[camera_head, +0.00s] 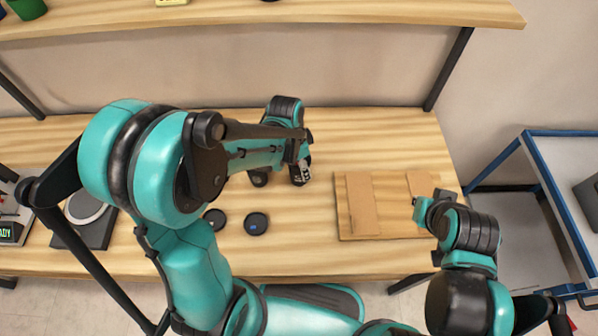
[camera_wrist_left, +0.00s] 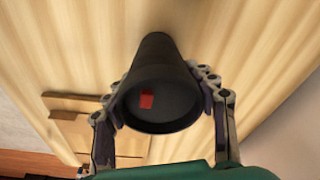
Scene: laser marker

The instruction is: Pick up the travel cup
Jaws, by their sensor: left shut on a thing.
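A dark, tapered travel cup (camera_wrist_left: 164,60) fills the middle of the left wrist view, its round end with a red square facing the camera. My left gripper (camera_wrist_left: 165,112) has a finger on each side of the cup and is shut on it. In the head view my left gripper (camera_head: 303,168) is over the middle of the wooden table, and the cup is mostly hidden there. I cannot tell whether the cup touches the table. My right gripper (camera_head: 424,208) is above the board's right side; its fingers are not clear.
Black round items (camera_head: 256,223) and (camera_head: 214,219) stand left of the cup, with another (camera_head: 259,179) close beside my left gripper. A wooden board (camera_head: 390,234) with flat pieces lies to the right. A dark device (camera_head: 95,232) is at left. A shelf (camera_head: 330,12) runs above the back.

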